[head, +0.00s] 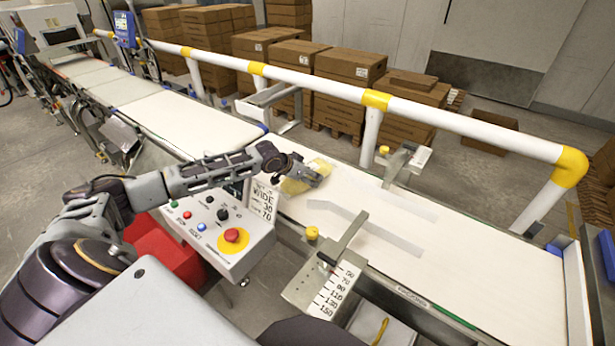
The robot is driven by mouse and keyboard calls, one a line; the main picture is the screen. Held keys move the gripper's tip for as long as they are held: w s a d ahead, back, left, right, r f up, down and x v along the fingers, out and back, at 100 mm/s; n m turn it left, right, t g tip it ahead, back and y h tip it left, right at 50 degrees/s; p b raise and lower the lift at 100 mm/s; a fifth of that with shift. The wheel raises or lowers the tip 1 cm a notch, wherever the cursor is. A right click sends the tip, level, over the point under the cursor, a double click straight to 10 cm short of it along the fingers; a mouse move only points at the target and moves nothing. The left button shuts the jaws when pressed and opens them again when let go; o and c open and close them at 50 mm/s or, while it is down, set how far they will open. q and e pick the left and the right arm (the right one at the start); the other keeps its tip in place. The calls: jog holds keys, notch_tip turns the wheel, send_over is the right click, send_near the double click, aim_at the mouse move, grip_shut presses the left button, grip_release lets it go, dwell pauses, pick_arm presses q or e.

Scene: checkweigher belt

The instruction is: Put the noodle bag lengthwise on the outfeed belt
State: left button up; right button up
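The yellow noodle bag (318,166) is at the near side of the white outfeed belt (480,262), by its upstream end. It lies at a slant to the belt's length, and my gripper covers part of it. My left gripper (302,175) reaches in from the left, its fingers over the middle of the bag. I cannot tell whether the fingers are closed on it, or whether the bag rests on the belt or is just above it. My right gripper is not in view.
A control box with a red stop button (231,235) stands in front of the belt. Guide rail brackets (352,238) and (402,163) flank the belt. A white rail with yellow bands (320,82) runs behind. The belt's right part is clear. Cartons (350,64) are stacked beyond.

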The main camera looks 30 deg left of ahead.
pick_arm(q)
jog(key=c, duration=0.5)
jog(key=shift+c, duration=0.2)
jog(key=shift+r, duration=0.15)
jog(key=shift+r, duration=4.9)
